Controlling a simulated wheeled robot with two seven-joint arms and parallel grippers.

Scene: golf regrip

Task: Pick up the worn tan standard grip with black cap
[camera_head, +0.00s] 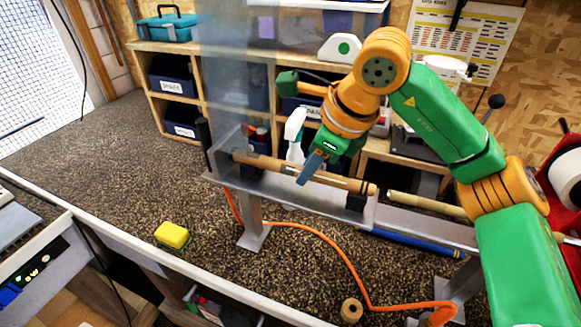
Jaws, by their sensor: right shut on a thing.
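A tan grip (345,181) lies lengthwise along a grey metal stand (275,178), slightly tilted down to the right in the picture. Dark bands show near its right end, above a black block (356,202). A black cap on it cannot be made out clearly. My right gripper (309,169) comes down from above and is shut on the tan grip near its middle, its fingers hiding a short part of it. A second tan rod (427,204) lies to the right, apart from the held one. My left gripper is not in view.
A clear upright panel (234,80) stands behind the stand's left end. A spray bottle (295,134) is behind the grip. An orange hose (335,253) runs across the speckled bench below. A yellow sponge (172,235) lies left; the bench's left side is mostly free.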

